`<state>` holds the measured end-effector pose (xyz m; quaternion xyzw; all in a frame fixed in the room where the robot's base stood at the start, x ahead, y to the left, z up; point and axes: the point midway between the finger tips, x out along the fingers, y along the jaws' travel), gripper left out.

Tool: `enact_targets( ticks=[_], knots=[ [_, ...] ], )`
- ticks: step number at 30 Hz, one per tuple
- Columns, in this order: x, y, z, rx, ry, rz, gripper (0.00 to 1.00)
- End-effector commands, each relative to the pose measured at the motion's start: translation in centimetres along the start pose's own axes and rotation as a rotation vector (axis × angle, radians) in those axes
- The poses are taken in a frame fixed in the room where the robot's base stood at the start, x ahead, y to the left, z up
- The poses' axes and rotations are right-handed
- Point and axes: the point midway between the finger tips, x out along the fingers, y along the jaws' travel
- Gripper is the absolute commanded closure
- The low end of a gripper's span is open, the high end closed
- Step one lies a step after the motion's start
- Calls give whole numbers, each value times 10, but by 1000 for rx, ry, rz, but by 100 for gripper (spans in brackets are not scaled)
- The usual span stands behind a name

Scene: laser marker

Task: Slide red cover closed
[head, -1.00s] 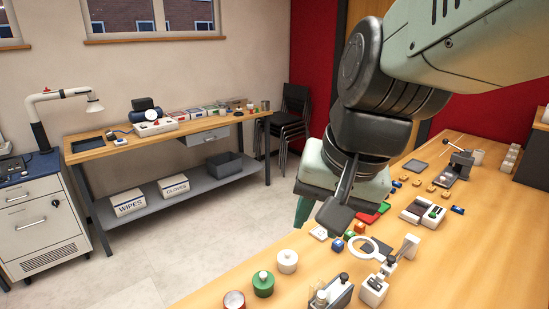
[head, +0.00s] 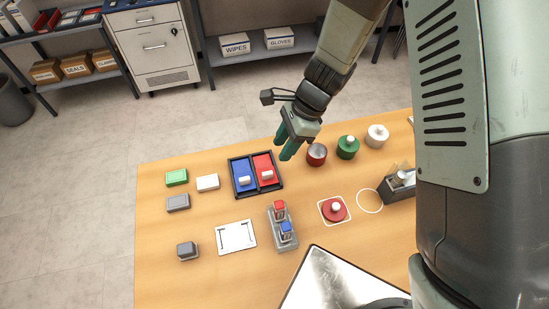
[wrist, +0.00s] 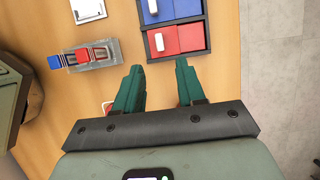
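The red cover (head: 263,162) lies in the right half of a black-rimmed tray, with a white handle (head: 267,175) near its front end. In the wrist view the red cover (wrist: 192,38) lies just beyond my fingertips, its white handle (wrist: 157,43) at the left. I cannot tell how far it has slid. A blue cover (head: 241,168) with a similar white handle fills the left half. My gripper (head: 286,146) is above the table, behind and right of the tray. Its two green fingers (wrist: 158,82) are apart with nothing between them.
A clear holder with red and blue pieces (head: 281,236) and a red knobbed disc (head: 334,212) are in front.

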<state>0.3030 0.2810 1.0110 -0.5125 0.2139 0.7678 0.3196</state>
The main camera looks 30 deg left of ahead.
Motion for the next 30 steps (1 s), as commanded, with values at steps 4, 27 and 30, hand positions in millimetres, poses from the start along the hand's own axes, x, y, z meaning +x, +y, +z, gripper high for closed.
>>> enact_targets(
  ticks=[4, 27, 30],
  knots=[
    [22, 2, 0, 0, -1, 5, 61],
    [102, 1, 0, -4, 1, 0, 61],
    [102, 1, 0, -4, 1, 0, 64]
  ],
)
